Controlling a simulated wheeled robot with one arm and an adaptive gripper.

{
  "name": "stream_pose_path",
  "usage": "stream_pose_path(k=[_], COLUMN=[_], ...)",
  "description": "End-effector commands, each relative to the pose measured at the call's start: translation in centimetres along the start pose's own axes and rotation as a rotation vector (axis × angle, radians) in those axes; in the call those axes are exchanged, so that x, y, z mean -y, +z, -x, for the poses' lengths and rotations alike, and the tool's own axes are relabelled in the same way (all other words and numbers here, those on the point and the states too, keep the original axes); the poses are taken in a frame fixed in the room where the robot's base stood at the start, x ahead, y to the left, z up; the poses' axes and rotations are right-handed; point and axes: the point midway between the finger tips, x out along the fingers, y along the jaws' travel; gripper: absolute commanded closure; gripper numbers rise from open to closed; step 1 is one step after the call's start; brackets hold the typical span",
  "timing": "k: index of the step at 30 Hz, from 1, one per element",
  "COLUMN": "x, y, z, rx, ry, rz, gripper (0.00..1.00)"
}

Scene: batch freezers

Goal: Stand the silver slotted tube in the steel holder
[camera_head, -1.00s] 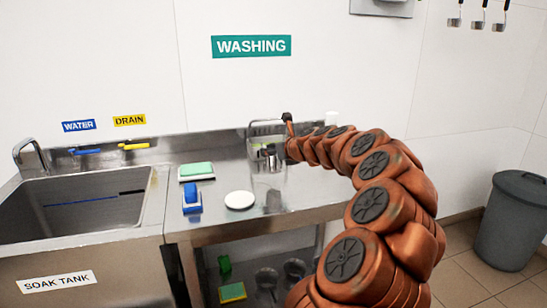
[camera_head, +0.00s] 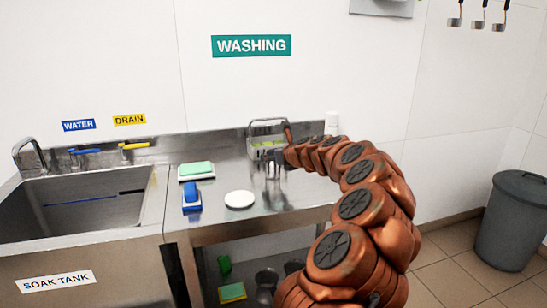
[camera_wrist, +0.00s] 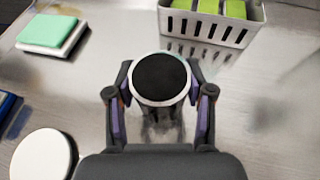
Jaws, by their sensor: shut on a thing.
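My gripper (camera_wrist: 160,118) is shut on a round silver tube (camera_wrist: 136,92), seen end-on in the wrist view with a bright rim and a dark inside. Its sides and any slots are hidden from this angle. In the head view my gripper (camera_head: 273,168) is small and dark over the steel counter, in front of the steel holder. The steel holder (camera_wrist: 209,29) is a slotted metal basket at the top right of the wrist view, with several green blocks in it. It also shows at the back of the counter in the head view (camera_head: 262,151). The tube is apart from it.
A green-and-white sponge (camera_head: 197,170), a blue brush (camera_head: 192,197) and a white disc (camera_head: 239,199) lie on the counter to the left. The soak tank (camera_head: 85,208) is further left. The counter's right part is bare.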

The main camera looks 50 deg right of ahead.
Motion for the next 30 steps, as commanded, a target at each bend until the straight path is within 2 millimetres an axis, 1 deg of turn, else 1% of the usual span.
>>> stream_pose_path(k=[7, 8, 14, 15, 26, 30], x=[0.0, 0.0, 0.1, 0.1, 0.1, 0.1], y=[-0.2, -0.2, -0.2, -0.2, 0.0, 0.1], z=[-0.1, -0.1, -0.1, -0.1, 0.0, 1.1], rx=[0.000, 0.001, 0.000, 0.000, 0.001, 0.000], ry=[-0.001, -0.001, -0.001, -0.001, -0.002, -0.002], rz=[-0.002, -0.001, -0.001, -0.001, 0.001, -0.001], gripper=[0.85, 0.44, 0.23, 0.22, 0.22, 0.22])
